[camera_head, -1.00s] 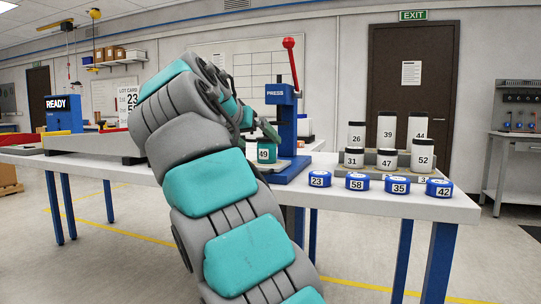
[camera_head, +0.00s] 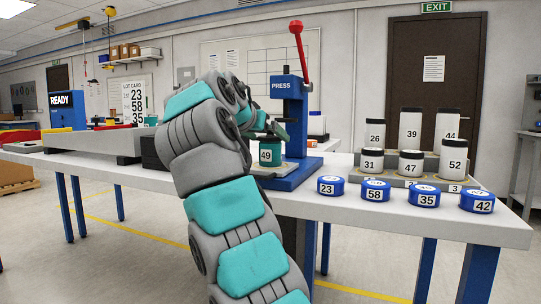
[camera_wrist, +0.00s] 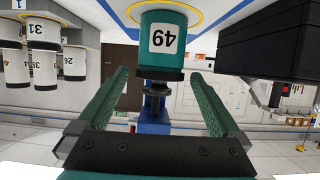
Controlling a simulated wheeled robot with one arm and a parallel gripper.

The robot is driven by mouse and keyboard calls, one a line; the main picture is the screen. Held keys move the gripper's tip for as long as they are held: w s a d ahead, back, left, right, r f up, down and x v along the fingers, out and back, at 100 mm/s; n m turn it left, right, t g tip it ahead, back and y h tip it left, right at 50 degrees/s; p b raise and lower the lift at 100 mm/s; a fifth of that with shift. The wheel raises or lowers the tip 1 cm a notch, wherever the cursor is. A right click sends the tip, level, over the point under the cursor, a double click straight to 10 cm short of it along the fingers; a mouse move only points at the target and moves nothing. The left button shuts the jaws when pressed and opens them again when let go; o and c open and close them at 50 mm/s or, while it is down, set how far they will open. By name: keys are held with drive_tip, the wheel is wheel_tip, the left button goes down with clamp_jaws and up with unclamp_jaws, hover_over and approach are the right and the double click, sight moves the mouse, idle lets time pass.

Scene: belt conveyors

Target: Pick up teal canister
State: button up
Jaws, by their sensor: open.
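The teal canister (camera_head: 270,154), labelled 49 and with a dark lid, stands upright on the base of the blue press (camera_head: 287,108). In the wrist view, which is upside down, the canister (camera_wrist: 163,45) sits just beyond the fingertips, roughly centred between them. My gripper (camera_wrist: 157,75) is open, with one green finger on each side and nothing held. In the head view my gripper (camera_head: 272,131) is close above the canister, partly hidden by my arm. I cannot tell whether the fingers reach past the lid.
The press has a red-knobbed lever (camera_head: 298,40) above. Several white jars (camera_head: 410,130) stand on a rack at the right, with blue numbered pucks (camera_head: 375,190) in front. A dark block (camera_wrist: 270,45) is beside the canister in the wrist view.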

drive_tip(key=x, duration=0.2)
drive_tip(key=shift+w+d+f, duration=0.15)
drive_tip(key=shift+w+f, duration=0.1)
drive_tip(key=shift+w, duration=0.1)
drive_tip(key=c, duration=1.3)
drive_tip(key=shift+o, duration=0.2)
drive_tip(key=shift+r, duration=0.15)
